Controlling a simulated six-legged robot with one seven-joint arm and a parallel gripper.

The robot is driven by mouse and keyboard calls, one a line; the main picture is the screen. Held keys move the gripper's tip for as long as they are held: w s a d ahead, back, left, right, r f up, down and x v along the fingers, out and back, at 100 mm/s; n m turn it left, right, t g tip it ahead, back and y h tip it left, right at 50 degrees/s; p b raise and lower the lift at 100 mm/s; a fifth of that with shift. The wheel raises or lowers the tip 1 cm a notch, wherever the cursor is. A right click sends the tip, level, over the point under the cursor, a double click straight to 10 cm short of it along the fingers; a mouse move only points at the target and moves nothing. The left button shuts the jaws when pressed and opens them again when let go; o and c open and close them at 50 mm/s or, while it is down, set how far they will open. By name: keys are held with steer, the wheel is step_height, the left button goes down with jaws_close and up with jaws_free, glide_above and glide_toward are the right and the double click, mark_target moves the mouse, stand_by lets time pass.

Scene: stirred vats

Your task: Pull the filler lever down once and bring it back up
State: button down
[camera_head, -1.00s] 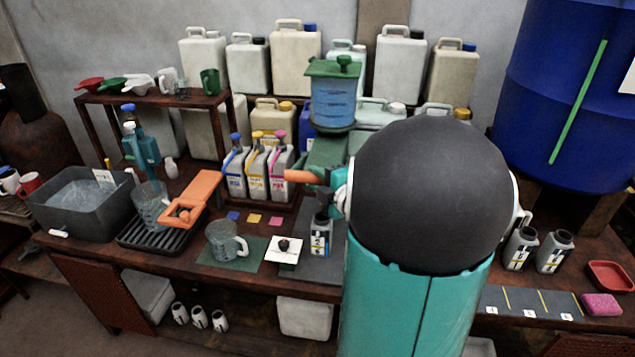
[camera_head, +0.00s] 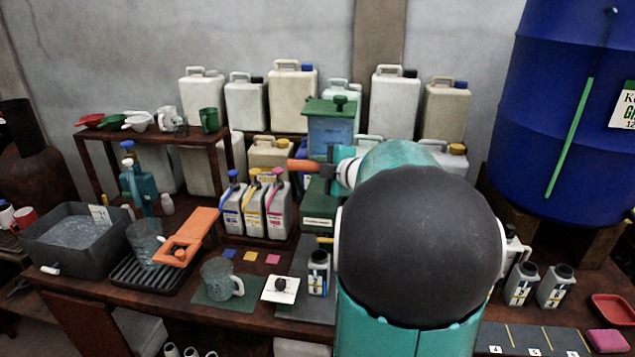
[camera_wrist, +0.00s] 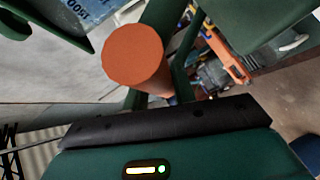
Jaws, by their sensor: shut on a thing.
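The filler is a green stand with a blue, green-lidded tank (camera_head: 331,135) at the back middle of the bench. The filler lever's orange grip (camera_head: 302,165) sticks out to the left, level with the lower part of the tank. My gripper (camera_head: 328,168) is at the grip's right and shut on the lever. Its fingertips are small and partly hidden in the head view. In the wrist view the orange grip (camera_wrist: 133,54) shows its round end just beyond the dark jaw (camera_wrist: 170,122). My arm hides the filler's right side.
A small numbered bottle (camera_head: 318,273) stands in front of the filler. Several grey ingredient jugs (camera_head: 254,205) stand close at its left. A glass mug (camera_head: 220,279) and an orange tool (camera_head: 186,238) lie farther left. A large blue drum (camera_head: 570,100) stands right.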

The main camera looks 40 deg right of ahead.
steer(key=shift+w+d+r, duration=0.45)
steer(key=shift+w+r, duration=0.05)
steer(key=shift+r, duration=0.15)
steer(key=shift+d+r, duration=0.1)
steer(key=shift+d, duration=0.05)
steer(key=c, duration=1.1)
jaws_free()
steer(key=shift+w+d+f, duration=0.1)
steer(key=shift+w+f, duration=0.1)
steer(key=shift+c, duration=0.2)
steer(key=v, duration=1.4)
steer(key=shift+s, duration=0.1)
